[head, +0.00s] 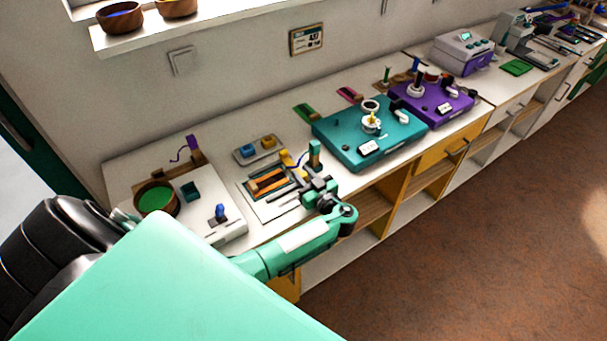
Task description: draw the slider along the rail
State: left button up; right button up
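My mint-green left arm reaches across the front of the counter. Its dark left gripper (301,186) is at the right edge of a light board. On that board is a teal-framed panel (270,182) with orange and brown bars. The fingers are small and partly overlap things behind them, so I cannot tell whether they are open or touching anything. A blue knob (221,211) stands on a grey strip on a white box to the left, apart from the gripper. I cannot tell for sure which part is the slider or its rail. My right gripper is not in view.
A wooden bowl with a green inside (157,199) stands at the left. A grey tray (257,150) with blue and yellow blocks lies behind the board. A teal box (346,141) and a purple box (431,96) stand to the right. Open shelves are below.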

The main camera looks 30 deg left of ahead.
aim_at(274, 197)
pick_arm(q)
grip_shut()
jog(key=s+a+b, duration=0.1)
jog(key=s, duration=0.2)
jog(key=s+a, duration=0.1)
jog(key=s, duration=0.2)
jog(key=s+a+b, duration=0.1)
jog(key=s, duration=0.2)
jog(key=shift+a+f+b, duration=0.15)
jog(key=shift+a+b, duration=0.2)
jog(key=shift+s+a, duration=0.1)
jog(key=shift+s, duration=0.15)
jog(key=shift+o, duration=1.9)
grip_release()
jog(key=shift+s, duration=0.1)
jog(key=shift+o, duration=1.1)
jog(key=shift+s+a, duration=0.1)
